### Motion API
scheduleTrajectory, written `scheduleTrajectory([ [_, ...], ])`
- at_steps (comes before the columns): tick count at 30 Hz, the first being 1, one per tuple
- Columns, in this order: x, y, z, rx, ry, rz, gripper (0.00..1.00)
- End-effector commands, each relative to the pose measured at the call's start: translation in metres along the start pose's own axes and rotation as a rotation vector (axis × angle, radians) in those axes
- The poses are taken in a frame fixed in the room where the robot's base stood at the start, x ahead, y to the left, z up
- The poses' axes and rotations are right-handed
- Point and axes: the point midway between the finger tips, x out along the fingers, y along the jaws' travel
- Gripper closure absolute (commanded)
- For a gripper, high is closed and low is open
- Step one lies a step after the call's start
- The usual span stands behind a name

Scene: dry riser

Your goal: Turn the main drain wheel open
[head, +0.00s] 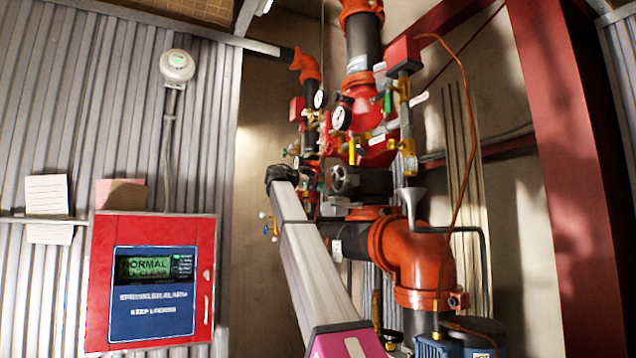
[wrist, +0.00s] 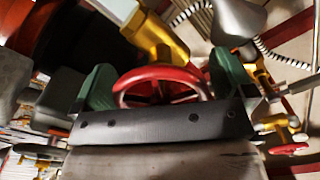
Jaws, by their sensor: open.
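A red spoked handwheel (wrist: 150,98), likely the main drain wheel, shows in the wrist view. A yellow-brass valve body (wrist: 158,35) is just behind it. My gripper (wrist: 164,80) is open, with one green finger on each side of the wheel. The right finger is close to the rim; I cannot tell whether either finger touches it. The dark palm hides the wheel's near lower edge. In the head view, my arm reaches up to the riser's pipework, and the wheel between my fingers cannot be made out clearly.
A smaller red wheel on a brass valve (wrist: 288,148) sits to the right in the wrist view. In the head view, gauges (head: 341,118) crowd the riser above an orange elbow pipe (head: 420,255). A red alarm panel (head: 150,285) and red steel column (head: 570,170) flank it.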

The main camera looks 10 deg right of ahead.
Motion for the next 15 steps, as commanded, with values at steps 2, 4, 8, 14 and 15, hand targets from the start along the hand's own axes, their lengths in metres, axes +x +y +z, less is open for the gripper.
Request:
scheduleTrajectory([
  [2, 0.0018, -0.0001, 0.0001, 0.0, 0.0, 0.0, 0.0],
  [4, 0.0021, -0.0001, 0.0001, 0.0, 0.0, 0.0, 0.0],
  [8, 0.002, 0.0, 0.0001, 0.0, 0.0, 0.0, 0.0],
  [14, 0.0019, 0.0001, 0.0, 0.0, 0.0, 0.0, 0.43],
  [15, 0.0019, 0.0001, 0.0, 0.0, 0.0, 0.0, 0.43],
])
